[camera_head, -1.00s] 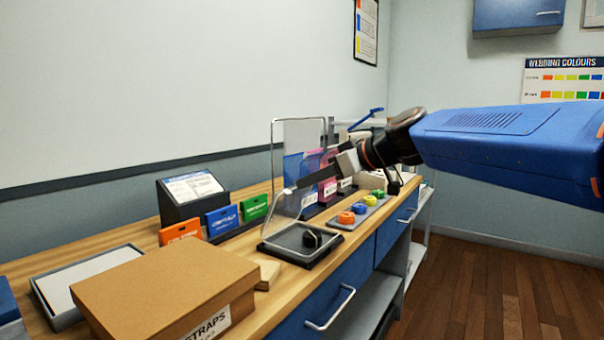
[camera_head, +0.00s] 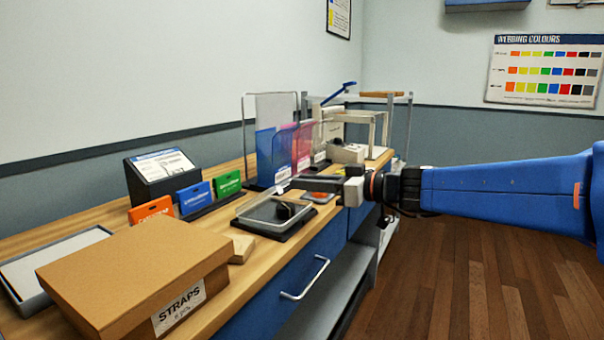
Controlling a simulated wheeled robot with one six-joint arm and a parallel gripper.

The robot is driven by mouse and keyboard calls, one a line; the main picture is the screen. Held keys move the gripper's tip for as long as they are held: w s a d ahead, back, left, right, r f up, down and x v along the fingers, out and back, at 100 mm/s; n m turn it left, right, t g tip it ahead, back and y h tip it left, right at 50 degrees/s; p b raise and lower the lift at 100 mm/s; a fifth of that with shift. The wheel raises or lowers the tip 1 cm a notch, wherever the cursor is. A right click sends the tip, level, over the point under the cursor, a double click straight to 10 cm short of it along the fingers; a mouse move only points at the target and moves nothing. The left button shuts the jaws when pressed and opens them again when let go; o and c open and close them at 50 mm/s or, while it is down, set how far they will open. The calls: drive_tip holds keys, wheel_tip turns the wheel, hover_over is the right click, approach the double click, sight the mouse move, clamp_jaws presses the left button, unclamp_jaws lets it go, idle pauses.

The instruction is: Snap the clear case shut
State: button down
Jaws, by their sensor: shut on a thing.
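The clear case (camera_head: 262,211) sits on a dark base near the front edge of the wooden counter. Its clear lid lies low over the tray, and a black coiled item (camera_head: 284,211) shows inside. Whether the lid is fully flush is too small to tell. My gripper (camera_head: 283,186) is at the far side of the case, just above its rim, reaching in from the right. It is shut on the clear case's lid, though the contact itself is small and partly hidden by the fingers.
A brown STRAPS box (camera_head: 130,275) stands at the front left, with a small wooden block (camera_head: 241,247) beside the case. Orange, blue and green packs (camera_head: 194,197) stand behind left.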

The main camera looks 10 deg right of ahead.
drive_tip(key=f, duration=0.2)
drive_tip(key=d+f, duration=0.1)
drive_tip(key=shift+s+f, duration=0.25)
drive_tip(key=shift+s, duration=0.15)
drive_tip(key=shift+s+d+f, duration=0.1)
drive_tip(key=shift+d+f, duration=0.05)
drive_tip(key=shift+f, duration=0.5)
drive_tip(key=shift+s+d+f, duration=0.1)
drive_tip(key=shift+d+f, duration=0.05)
drive_tip(key=shift+f, duration=0.5)
drive_tip(key=c, duration=1.5)
unclamp_jaws()
drive_tip(key=shift+c, duration=0.2)
